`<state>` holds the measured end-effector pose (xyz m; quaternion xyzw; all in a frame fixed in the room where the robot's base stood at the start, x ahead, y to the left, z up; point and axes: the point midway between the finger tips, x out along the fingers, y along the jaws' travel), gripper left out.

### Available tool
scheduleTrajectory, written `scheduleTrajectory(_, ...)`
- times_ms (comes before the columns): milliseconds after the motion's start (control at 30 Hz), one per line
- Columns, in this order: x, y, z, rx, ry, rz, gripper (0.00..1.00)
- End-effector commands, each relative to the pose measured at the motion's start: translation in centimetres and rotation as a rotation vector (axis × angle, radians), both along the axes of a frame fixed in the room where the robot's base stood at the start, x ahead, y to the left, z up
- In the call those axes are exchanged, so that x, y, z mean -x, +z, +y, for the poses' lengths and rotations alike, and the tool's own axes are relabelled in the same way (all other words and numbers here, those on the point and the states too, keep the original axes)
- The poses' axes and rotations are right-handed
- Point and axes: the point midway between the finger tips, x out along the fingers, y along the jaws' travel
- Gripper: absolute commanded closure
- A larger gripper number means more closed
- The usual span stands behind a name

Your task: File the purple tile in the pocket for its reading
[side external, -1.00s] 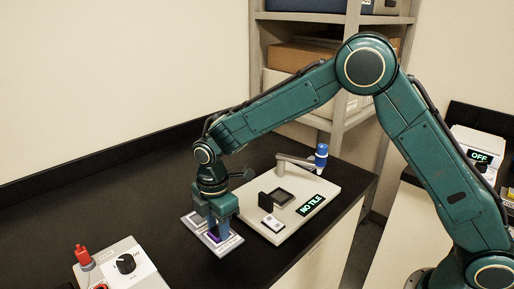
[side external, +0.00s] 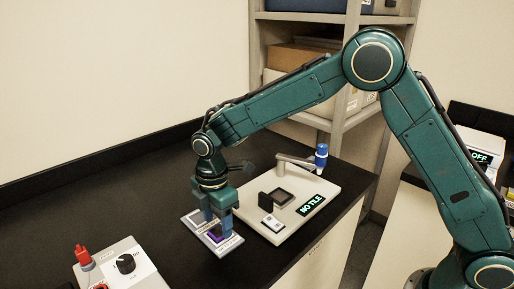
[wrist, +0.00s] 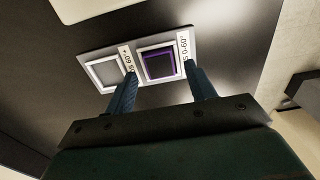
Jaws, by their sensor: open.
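The purple tile (side external: 215,237) lies in a pocket of the grey two-pocket plate (side external: 194,224). In the wrist view the tile (wrist: 159,63) has a dark face with a purple rim and sits in the right pocket, beside a label that seems to read 0-60°. The left pocket (wrist: 103,73) is empty, and the label beside it seems to read 60°+. My gripper (side external: 214,229) is open just above the tile, fingers apart on either side of it. The fingers (wrist: 163,76) hold nothing. The profiler (side external: 318,188) has a display reading NO TILE (side external: 311,205).
A control box (side external: 118,266) with a red part and black knob stands front left. A display reading OFF (side external: 480,157) is at right. The bench behind is clear.

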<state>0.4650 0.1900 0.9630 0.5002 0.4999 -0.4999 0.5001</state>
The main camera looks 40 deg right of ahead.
Motion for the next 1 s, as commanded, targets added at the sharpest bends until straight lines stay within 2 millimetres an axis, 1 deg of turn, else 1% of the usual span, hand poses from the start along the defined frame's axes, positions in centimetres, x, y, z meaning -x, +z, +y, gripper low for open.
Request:
scheduleTrajectory(633,0.0,4.6,0.0,-0.001,0.000,-0.002,0.45)
scheduleTrajectory(800,0.0,5.2,0.0,0.000,0.000,0.000,0.45)
scheduleTrajectory(1000,0.0,5.3,0.0,0.000,0.000,0.000,0.45)
